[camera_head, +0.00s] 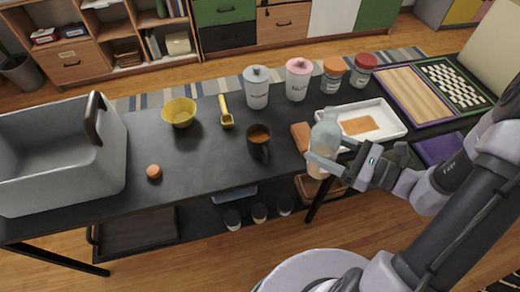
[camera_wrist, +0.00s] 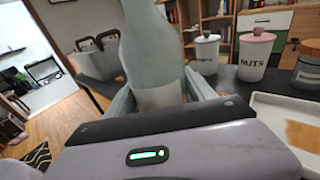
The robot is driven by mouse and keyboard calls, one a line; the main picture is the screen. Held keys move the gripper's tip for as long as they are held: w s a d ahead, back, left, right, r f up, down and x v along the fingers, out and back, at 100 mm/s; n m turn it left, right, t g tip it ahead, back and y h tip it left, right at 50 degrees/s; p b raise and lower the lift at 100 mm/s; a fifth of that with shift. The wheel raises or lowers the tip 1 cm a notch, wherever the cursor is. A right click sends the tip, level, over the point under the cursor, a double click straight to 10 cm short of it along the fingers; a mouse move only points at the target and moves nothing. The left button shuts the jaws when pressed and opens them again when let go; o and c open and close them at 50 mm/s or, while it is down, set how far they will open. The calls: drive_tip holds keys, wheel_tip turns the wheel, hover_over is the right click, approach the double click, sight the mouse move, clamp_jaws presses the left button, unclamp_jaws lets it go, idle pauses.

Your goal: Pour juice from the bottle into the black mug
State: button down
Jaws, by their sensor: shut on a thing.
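The black mug (camera_head: 258,146) stands on the dark table near its middle, with orange-brown content showing inside. The bottle (camera_head: 326,135) is pale, translucent blue-grey and roughly upright. My gripper (camera_head: 326,162) is shut on the bottle, to the right of the mug at the table's front edge. In the wrist view the bottle (camera_wrist: 152,50) stands between my fingers (camera_wrist: 160,97), and its top is cut off by the frame. The bottle is apart from the mug. I cannot tell how much juice is in it. The mug is not seen in the wrist view.
A white tray (camera_head: 390,121) lies right behind the bottle, beside a small brown block (camera_head: 300,136). Lidded canisters (camera_head: 257,92) and jars (camera_head: 332,78) line the back. A yellow bowl (camera_head: 179,112), yellow scoop (camera_head: 226,120), orange round piece (camera_head: 154,171) and grey basket (camera_head: 60,160) are left.

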sight(328, 136)
drive_tip(key=shift+s+r, duration=0.1)
drive_tip(key=shift+r, duration=0.2)
drive_tip(key=shift+t+y, duration=0.3)
drive_tip(key=shift+y, duration=0.1)
wheel_tip(328, 136, up, 4)
drive_tip(key=p, duration=0.3)
drive_tip(key=shift+r+p, duration=0.1)
drive_tip(key=shift+p, duration=0.25)
drive_tip(key=w+a+f, duration=0.1)
drive_tip(key=w+f, duration=0.5)
drive_tip(key=w, duration=0.1)
drive_tip(key=shift+w+a+m+t, duration=0.15)
drive_tip(key=shift+w+m+t, duration=0.15)
drive_tip(key=shift+w+t, duration=0.1)
drive_tip(key=shift+s, duration=0.1)
